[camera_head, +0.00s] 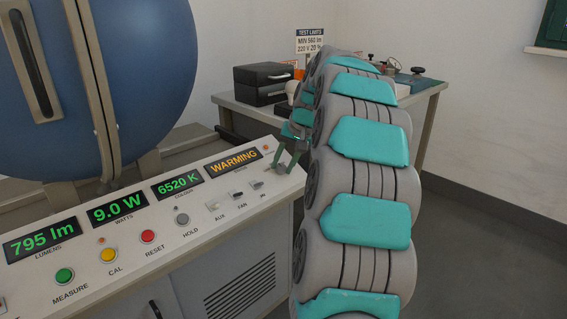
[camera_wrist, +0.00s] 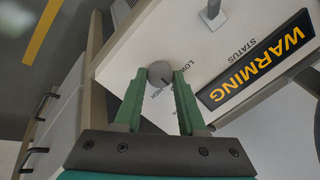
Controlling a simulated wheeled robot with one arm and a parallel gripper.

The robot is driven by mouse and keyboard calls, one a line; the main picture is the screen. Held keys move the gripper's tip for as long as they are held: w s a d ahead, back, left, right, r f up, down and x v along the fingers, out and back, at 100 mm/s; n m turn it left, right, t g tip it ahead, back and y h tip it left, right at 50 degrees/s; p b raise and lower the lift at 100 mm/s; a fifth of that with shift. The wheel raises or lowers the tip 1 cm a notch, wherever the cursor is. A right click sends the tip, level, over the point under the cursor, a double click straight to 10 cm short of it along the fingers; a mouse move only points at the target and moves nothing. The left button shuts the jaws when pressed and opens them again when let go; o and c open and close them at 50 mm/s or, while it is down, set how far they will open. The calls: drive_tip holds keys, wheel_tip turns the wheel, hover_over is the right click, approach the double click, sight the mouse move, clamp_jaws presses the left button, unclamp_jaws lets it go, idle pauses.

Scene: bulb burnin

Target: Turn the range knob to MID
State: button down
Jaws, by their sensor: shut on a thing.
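The range knob (camera_wrist: 160,72) is a small round grey knob on the white sloping console panel. It sits between the fingertips of my gripper (camera_wrist: 159,78), which is shut on it. A short dark mark shows on the knob's near side. The printed word LOW is partly readable beside it, and the other scale labels are partly covered by my fingers. In the head view the knob (camera_head: 281,169) is small, at the right end of the panel, with my green gripper fingers (camera_head: 288,158) over it. Its setting is too small to read there.
The WARMING status display (camera_wrist: 257,62) lies right of the fingers, and a toggle switch (camera_wrist: 212,14) stands beyond. Coloured buttons, including the red RESET button (camera_head: 148,236), line the panel. The blue sphere (camera_head: 120,70) rises behind. A desk (camera_head: 432,92) with a black box (camera_head: 264,82) stands at the back.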

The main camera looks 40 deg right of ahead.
drive_tip(key=c, duration=0.5)
unclamp_jaws()
drive_tip(key=v, duration=0.7)
drive_tip(key=shift+s+r, duration=0.2)
drive_tip(key=shift+r, duration=0.15)
